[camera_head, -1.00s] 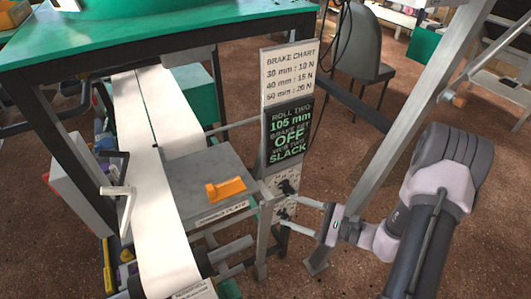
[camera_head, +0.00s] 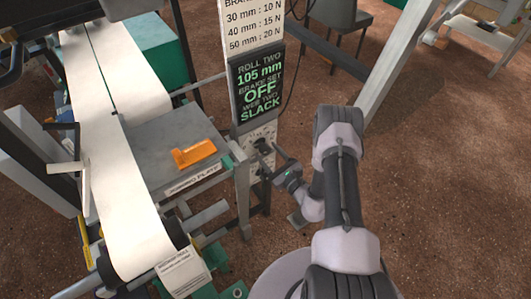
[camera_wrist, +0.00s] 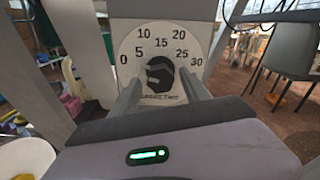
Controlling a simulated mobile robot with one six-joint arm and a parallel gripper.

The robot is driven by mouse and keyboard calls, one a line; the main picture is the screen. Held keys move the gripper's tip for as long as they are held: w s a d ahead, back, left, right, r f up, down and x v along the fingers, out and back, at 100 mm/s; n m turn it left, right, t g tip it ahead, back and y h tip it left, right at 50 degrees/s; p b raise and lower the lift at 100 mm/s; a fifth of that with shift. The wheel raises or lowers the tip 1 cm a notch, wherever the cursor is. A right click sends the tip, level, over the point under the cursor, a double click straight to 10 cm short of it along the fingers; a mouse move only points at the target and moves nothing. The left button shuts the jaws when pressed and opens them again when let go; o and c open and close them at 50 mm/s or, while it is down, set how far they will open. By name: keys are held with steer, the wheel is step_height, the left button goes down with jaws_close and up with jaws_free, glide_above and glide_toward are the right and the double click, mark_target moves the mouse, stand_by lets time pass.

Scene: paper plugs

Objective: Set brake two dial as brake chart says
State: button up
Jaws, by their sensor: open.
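The brake two dial (camera_wrist: 160,76) is a black knob on a white face marked 0 to 30, straight ahead in the wrist view. Where its pointer stands is hard to tell. My gripper (camera_wrist: 161,86) is open, one finger on each side of the knob as seen; I cannot tell whether they touch it. In the head view my gripper (camera_head: 271,160) is at the right of the dial panel (camera_head: 256,134). The brake chart (camera_head: 253,24) above reads 30 mm: 10 N, 40 mm: 15 N, 50 mm: 20 N; its top is cut off.
A dark screen (camera_head: 258,89) below the chart reads roll two 105 mm, brake set off, web two slack. An orange piece (camera_head: 194,153) lies on the grey plate (camera_head: 150,140) beside the white paper web (camera_head: 120,200). A slanted grey post (camera_head: 395,65) stands at right.

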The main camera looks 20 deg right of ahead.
steer(key=shift+w+a, duration=0.2)
steer(key=shift+w, duration=0.85)
jaws_close()
steer(key=shift+m, duration=0.3)
steer(key=m, duration=0.6)
steer(key=shift+b, duration=0.35)
steer(key=m, duration=0.4)
steer(key=shift+m, duration=2)
